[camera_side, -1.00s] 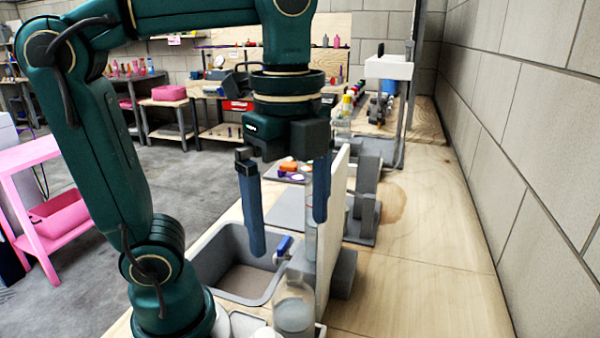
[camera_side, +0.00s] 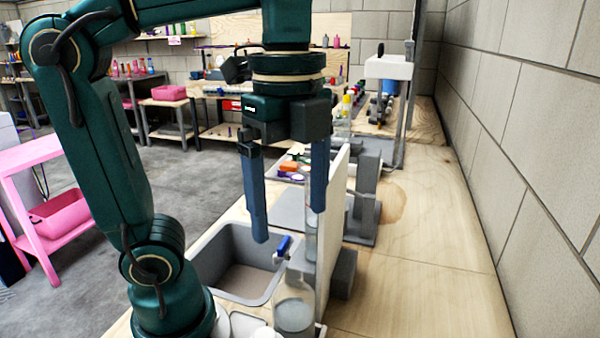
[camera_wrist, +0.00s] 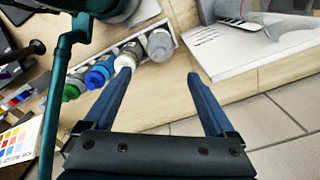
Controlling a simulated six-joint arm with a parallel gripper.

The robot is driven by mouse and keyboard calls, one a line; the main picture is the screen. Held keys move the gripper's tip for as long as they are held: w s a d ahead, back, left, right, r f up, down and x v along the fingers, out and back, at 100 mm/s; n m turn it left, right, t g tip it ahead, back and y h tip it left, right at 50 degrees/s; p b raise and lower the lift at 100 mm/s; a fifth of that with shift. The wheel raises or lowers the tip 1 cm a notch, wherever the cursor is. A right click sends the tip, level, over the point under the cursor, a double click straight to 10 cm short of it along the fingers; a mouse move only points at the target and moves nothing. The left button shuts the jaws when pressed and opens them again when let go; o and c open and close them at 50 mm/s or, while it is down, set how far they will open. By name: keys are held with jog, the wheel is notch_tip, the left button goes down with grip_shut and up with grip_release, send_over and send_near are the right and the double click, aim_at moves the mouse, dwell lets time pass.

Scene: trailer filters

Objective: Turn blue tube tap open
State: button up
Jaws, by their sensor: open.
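The blue tap (camera_side: 283,246) sits low at the right side of the grey sink, on a clear upright tube (camera_side: 311,225) against a white panel. My gripper (camera_side: 289,226) is open and empty, pointing down, with its two long blue fingers wide apart. The tap is below the fingertips in the side view, and the right finger is close to the tube and panel. The wrist view shows the open fingers (camera_wrist: 165,78) with nothing between them. I cannot make out the blue tap in the wrist view.
The white panel (camera_side: 333,215) stands right of the gripper. A clear bottle (camera_side: 294,308) stands in front of the tap. The grey sink (camera_side: 243,275) lies below. In the wrist view, several capped bottles (camera_wrist: 100,72) stand in a rack. The bench (camera_side: 420,290) at right is clear.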

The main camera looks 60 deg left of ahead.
notch_tip(320, 180, up, 4)
jog(key=f, duration=0.1)
jog(key=n+t+h, duration=0.3)
jog(key=n, duration=0.3)
send_over(284, 241)
jog(key=s+a, duration=0.2)
notch_tip(284, 241, down, 18)
jog(key=shift+d+x, duration=0.2)
jog(key=shift+x, duration=1.95)
jog(key=shift+w+r, duration=0.1)
jog(key=shift+w, duration=0.1)
jog(key=c, duration=1.4)
jog(key=n+t+y, duration=0.1)
jog(key=n, duration=0.3)
jog(key=shift+d+n, duration=0.1)
jog(key=shift+n, duration=0.2)
